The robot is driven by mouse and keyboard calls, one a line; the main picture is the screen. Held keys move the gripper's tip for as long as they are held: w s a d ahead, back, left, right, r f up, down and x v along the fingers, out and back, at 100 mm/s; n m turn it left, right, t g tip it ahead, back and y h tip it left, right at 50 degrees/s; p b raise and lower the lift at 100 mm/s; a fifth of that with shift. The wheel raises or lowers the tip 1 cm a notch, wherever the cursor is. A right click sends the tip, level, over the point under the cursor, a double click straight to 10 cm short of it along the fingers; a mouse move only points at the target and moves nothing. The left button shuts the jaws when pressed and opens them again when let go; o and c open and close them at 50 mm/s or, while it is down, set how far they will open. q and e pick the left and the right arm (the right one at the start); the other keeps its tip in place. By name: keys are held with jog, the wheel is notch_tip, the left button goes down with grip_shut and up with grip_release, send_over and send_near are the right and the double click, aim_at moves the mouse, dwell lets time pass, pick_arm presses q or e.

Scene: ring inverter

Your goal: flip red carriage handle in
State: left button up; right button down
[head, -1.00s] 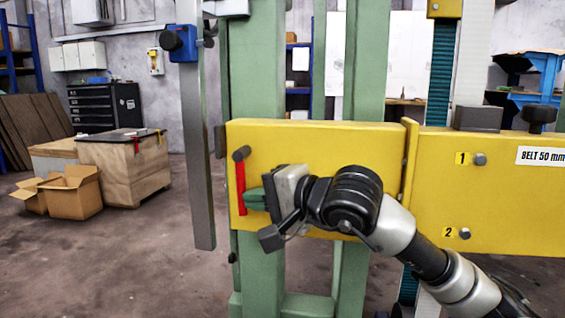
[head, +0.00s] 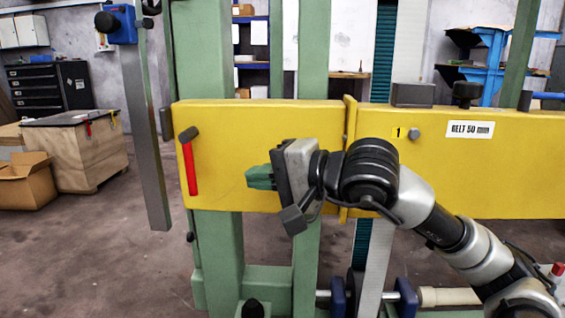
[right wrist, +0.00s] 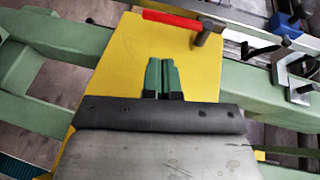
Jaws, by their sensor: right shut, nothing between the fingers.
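The red carriage handle (head: 190,169) hangs down from a dark pivot knob near the left end of the yellow carriage (head: 228,190) in the head view. In the right wrist view the handle (right wrist: 174,18) lies beyond my fingers, its dark grey pivot at its right end. My right gripper (head: 250,177) has green fingers, shut and empty, in front of the yellow panel. It is to the right of the handle, with a clear gap between them. In the right wrist view its fingertips (right wrist: 161,62) point toward the handle without touching it. My left gripper is not in view.
A grey vertical bar with a blue clamp (head: 123,24) hangs left of the carriage. Green posts (head: 203,60) stand behind it. A wooden crate (head: 75,150) and a cardboard box (head: 27,180) stand on the floor at left. Floor between crate and frame is clear.

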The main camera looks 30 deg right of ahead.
jog(key=shift+v, duration=1.75)
jog(key=shift+a+r, duration=0.1)
